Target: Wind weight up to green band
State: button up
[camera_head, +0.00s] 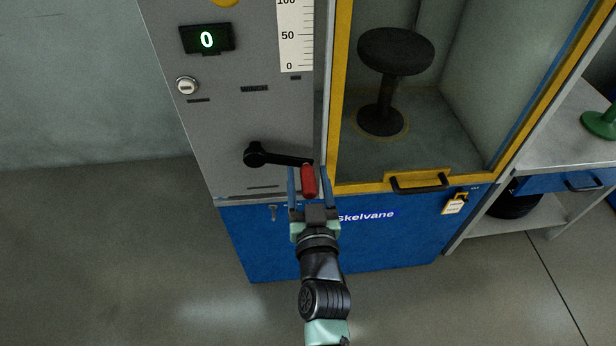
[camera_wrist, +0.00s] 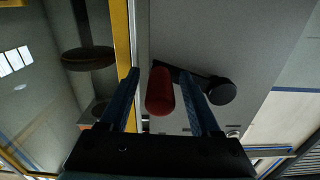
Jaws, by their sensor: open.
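A black crank arm (camera_head: 281,158) on the grey machine panel points right from its hub, with a red handle (camera_head: 309,181) at its end. My gripper (camera_head: 309,174) is open, with its two blue fingers on either side of the red handle. In the wrist view the red handle (camera_wrist: 160,92) lies between the fingers, with gaps visible beside it. A white scale (camera_head: 295,35) marked 0, 50 and 100 is above the crank. A display (camera_head: 207,39) reads 0. I see no green band or weight; the scale's top is cut off.
A shelf bench (camera_head: 570,145) is at the right. Floor at the left is clear.

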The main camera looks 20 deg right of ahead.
grip_shut()
dwell(1.4)
